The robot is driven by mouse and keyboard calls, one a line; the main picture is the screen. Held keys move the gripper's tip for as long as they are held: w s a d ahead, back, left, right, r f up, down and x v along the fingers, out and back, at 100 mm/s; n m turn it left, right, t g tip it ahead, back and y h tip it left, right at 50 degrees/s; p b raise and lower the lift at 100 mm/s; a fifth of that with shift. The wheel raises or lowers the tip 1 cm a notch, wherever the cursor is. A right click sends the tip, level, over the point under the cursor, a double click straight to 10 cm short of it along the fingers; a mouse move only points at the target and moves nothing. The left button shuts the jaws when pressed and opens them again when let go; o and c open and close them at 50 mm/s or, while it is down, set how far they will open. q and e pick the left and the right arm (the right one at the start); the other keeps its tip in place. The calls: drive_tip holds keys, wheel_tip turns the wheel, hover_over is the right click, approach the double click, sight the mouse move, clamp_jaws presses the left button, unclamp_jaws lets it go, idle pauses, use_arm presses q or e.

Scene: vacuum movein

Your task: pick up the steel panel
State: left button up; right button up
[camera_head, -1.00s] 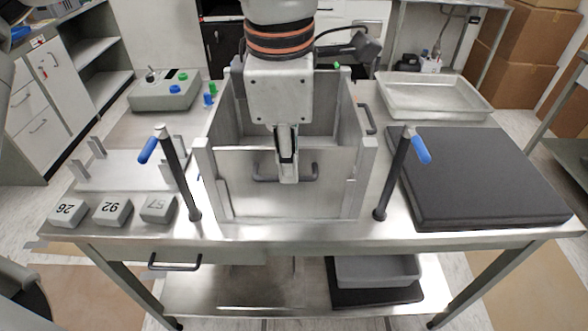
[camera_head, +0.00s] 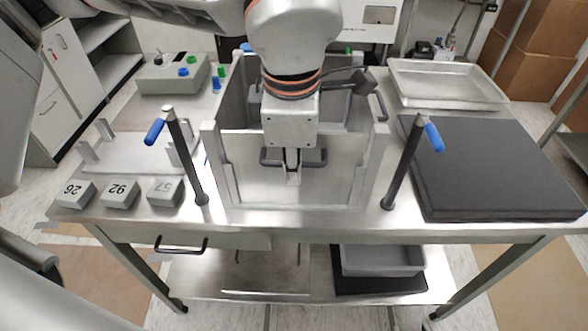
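The steel panel (camera_head: 245,174) stands upright as the front wall of an open metal box on the workbench, between two corner posts. A dark bar handle (camera_head: 314,158) crosses its upper middle. My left gripper (camera_head: 292,176) points down in front of the panel, with its fingers over the middle of the handle. The fingers hide that part of the handle, and whether they are closed around it is unclear. My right gripper is not in view.
Two black clamp levers with blue grips (camera_head: 154,131) (camera_head: 432,137) stand either side of the panel. A black slab (camera_head: 495,165) and a metal tray (camera_head: 445,78) lie on the right. Numbered blocks (camera_head: 119,194) and a button box (camera_head: 172,76) are on the left.

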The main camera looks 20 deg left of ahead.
use_arm(q)
clamp_jaws()
drive_tip(key=shift+r, duration=0.25)
drive_tip(key=shift+r, duration=0.25)
wheel_tip(320, 180, up, 27)
drive_tip(key=p, duration=0.5)
idle(0.3)
drive_tip(key=shift+r, duration=0.1)
drive_tip(key=shift+a, duration=0.1)
